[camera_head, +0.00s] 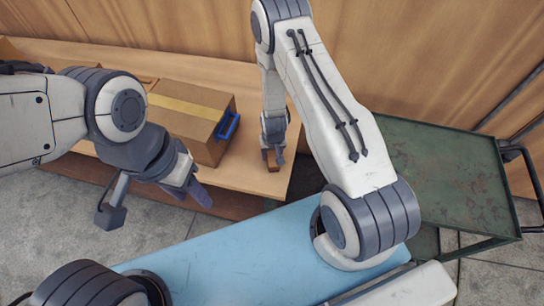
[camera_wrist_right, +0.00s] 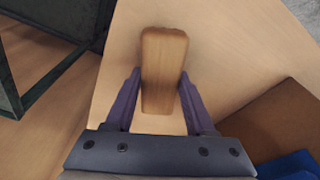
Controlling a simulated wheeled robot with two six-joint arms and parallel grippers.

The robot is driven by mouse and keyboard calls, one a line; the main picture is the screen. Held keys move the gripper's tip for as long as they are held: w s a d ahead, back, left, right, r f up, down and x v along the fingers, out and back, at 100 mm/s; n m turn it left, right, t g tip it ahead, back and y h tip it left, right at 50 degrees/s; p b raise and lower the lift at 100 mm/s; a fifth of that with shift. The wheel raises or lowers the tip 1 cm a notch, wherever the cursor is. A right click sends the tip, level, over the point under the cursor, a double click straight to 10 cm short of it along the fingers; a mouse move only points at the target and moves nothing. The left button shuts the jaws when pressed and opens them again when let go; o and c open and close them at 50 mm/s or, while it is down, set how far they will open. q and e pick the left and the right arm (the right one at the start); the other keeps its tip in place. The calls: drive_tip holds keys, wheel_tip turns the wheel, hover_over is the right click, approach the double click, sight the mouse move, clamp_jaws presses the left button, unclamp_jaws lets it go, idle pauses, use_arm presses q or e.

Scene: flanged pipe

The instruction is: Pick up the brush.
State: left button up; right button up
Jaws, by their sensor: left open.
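The brush shows in the right wrist view as a light brown wooden block (camera_wrist_right: 164,62); no bristles can be made out. It lies on the wooden table (camera_wrist_right: 225,50) and narrows towards my gripper. My right gripper (camera_wrist_right: 160,88) is open, with one purple finger on each side of the brush's near part. In the head view this gripper (camera_head: 272,150) points down at the table's right end, and the brush is only a small brown patch there.
A green metal cart (camera_head: 440,165) stands to the right. A wooden wall (camera_head: 180,25) rises behind.

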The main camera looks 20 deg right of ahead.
sight(272, 152)
clamp_jaws()
drive_tip(key=shift+r, duration=0.15)
drive_tip(key=shift+w+r+b, duration=0.1)
drive_tip(key=shift+r+b, duration=0.25)
drive_tip(key=shift+r, duration=0.25)
wheel_tip(272, 152, up, 3)
drive_tip(key=shift+d+f+b, duration=0.1)
drive_tip(key=shift+f+b, duration=0.05)
drive_tip(key=shift+b, duration=0.35)
drive_tip(key=s+d+r+b, duration=0.3)
drive_tip(key=s+d+r, duration=0.3)
drive_tip(key=s+d, duration=0.1)
drive_tip(key=shift+s+d+r, duration=0.35)
drive_tip(key=shift+s+r, duration=0.05)
drive_tip(key=shift+s, duration=0.45)
